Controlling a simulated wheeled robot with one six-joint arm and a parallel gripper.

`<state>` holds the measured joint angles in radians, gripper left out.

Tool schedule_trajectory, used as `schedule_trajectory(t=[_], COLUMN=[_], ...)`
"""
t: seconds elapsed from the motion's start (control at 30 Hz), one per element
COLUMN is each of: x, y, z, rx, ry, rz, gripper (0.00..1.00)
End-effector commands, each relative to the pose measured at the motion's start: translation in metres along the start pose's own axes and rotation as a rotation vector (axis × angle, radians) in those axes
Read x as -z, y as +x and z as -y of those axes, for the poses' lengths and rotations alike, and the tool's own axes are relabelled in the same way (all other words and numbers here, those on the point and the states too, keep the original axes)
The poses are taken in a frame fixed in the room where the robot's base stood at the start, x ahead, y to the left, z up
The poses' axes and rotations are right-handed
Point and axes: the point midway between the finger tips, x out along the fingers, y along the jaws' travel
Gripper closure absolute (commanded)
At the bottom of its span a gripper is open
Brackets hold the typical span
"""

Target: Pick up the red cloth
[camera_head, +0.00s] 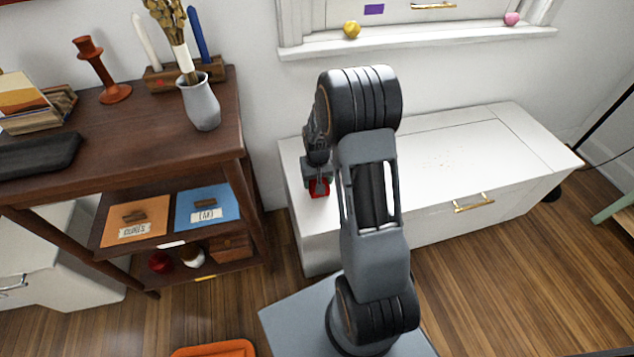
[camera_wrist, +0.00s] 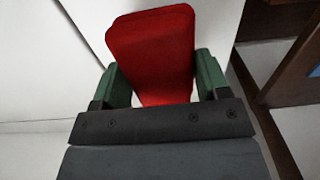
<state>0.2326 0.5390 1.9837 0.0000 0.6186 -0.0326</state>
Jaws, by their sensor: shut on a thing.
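The red cloth (camera_wrist: 152,50) fills the middle of the wrist view as a folded, block-like red shape. My gripper (camera_wrist: 154,82) has its two green fingers on either side of the cloth and is shut on it. In the head view my gripper (camera_head: 318,188) is over the left end of the white chest, with a small part of the red cloth (camera_head: 319,189) showing at its tip. My arm and gripper hide most of the cloth there. I cannot tell whether the cloth touches the chest top.
The white chest (camera_head: 450,150) has a clear top to the right. A dark wooden shelf (camera_head: 150,110) stands close on the left, holding a grey vase (camera_head: 201,104) and a red candlestick (camera_head: 98,68). A window sill (camera_head: 420,38) with small balls is behind. An orange tray (camera_head: 215,349) lies in front.

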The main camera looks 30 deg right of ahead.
Motion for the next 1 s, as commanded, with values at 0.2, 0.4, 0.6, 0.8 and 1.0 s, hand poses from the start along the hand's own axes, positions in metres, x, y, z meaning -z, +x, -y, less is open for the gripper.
schedule_trajectory(t=[0.2, 0.4, 0.6, 0.8, 1.0], x=[-0.029, -0.066, -0.096, -0.115, -0.122], y=[-0.047, -0.076, -0.090, -0.098, -0.100], z=[-0.017, -0.037, -0.055, -0.065, -0.069], rx=[0.000, 0.000, 0.000, 0.000, 0.000], ry=[0.003, 0.004, 0.003, 0.002, 0.001], rz=[-0.003, 0.000, -0.001, 0.000, 0.001], gripper=[0.55, 0.55, 0.55, 0.55, 0.55])
